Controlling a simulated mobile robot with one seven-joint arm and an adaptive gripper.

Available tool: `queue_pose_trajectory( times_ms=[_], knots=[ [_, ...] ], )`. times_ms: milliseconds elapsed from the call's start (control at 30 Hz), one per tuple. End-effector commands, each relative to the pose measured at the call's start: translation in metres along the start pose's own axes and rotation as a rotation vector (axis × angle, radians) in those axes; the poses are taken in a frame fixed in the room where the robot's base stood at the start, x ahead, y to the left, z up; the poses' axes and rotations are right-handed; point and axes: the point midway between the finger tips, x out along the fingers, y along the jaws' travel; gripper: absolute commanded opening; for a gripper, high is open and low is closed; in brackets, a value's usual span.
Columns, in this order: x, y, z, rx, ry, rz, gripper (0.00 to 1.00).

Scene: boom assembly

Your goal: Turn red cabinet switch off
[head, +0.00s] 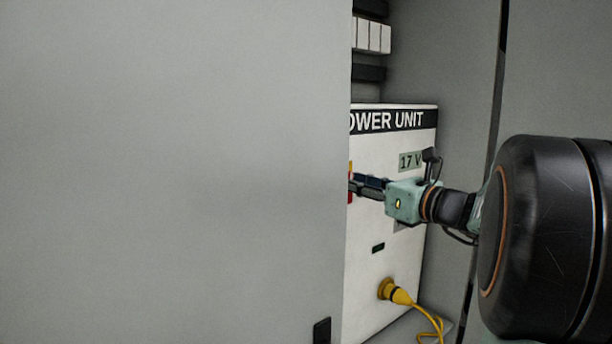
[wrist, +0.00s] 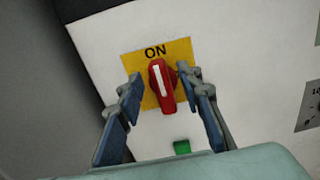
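The red switch (wrist: 163,92) sits on a yellow plate (wrist: 182,51) marked ON, on the white face of the power unit (head: 370,265). Its white line points up toward the ON label, slightly tilted in the wrist view. My gripper (wrist: 162,90) is open, with one finger on each side of the switch and gaps visible between. In the head view my gripper (head: 366,186) is at the power unit's front, and a sliver of the red switch (head: 350,197) shows past the grey panel edge. Whether the fingertips touch the plate is unclear.
A large grey panel (head: 180,170) hides the left part of the unit in the head view. A yellow plug and cable (head: 400,296) come from the unit's lower front. A green piece (wrist: 182,147) sits below the switch.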

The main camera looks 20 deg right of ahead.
Motion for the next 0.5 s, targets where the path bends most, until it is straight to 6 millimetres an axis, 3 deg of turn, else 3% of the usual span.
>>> queue_pose_trajectory(
  times_ms=[200, 500],
  knots=[
    [0.023, 0.0, 0.001, -0.001, 0.0, 0.0, 0.33],
    [0.027, 0.0, 0.0, -0.001, -0.001, 0.0, 0.33]
  ],
)
